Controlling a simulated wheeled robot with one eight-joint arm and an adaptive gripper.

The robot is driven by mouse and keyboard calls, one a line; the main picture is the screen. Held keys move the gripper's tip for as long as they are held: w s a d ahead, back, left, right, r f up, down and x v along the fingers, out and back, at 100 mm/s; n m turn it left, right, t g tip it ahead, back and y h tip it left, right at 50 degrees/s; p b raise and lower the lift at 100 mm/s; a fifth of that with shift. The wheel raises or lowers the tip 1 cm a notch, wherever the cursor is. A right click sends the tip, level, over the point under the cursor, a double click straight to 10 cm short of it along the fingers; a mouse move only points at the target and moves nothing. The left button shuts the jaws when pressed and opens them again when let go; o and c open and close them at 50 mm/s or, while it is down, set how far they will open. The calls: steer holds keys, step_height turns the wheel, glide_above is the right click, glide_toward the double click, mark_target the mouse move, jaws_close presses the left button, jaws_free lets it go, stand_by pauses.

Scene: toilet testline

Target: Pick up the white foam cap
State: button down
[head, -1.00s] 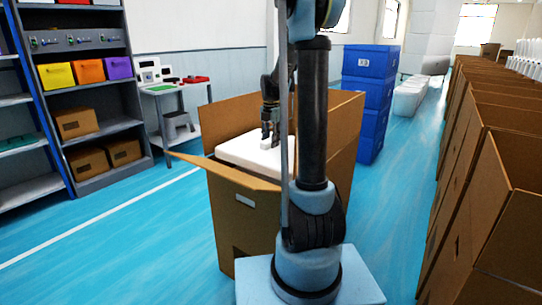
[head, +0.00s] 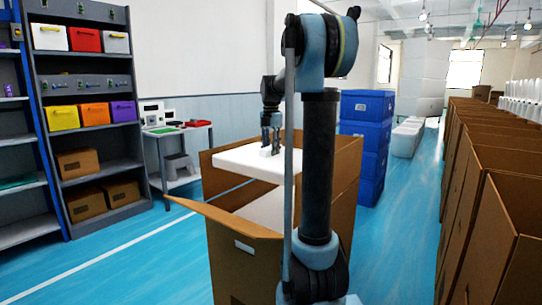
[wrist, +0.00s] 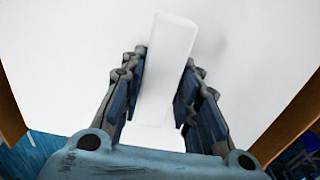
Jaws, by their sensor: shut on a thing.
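The white foam cap (head: 240,162) is a flat white slab with a raised block-like handle. It is lifted, tilted slightly, at the top of the open cardboard box (head: 240,252), with a gap between it and the box's front side. My gripper (head: 270,148) is above the slab and shut on its handle. In the wrist view, the two fingers of my gripper (wrist: 160,95) press on both sides of the white handle (wrist: 170,65), and the slab fills most of the background. A white surface (head: 268,208) shows inside the box below the cap.
Blue stacked crates (head: 366,140) stand behind the box to the right. A row of open cardboard boxes (head: 490,200) lines the right side. A shelf with coloured bins (head: 80,115) and a small table (head: 180,130) stand at left. Blue floor is clear between.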

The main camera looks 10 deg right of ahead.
steer(key=shift+r, duration=0.1)
steer(key=shift+r, duration=5)
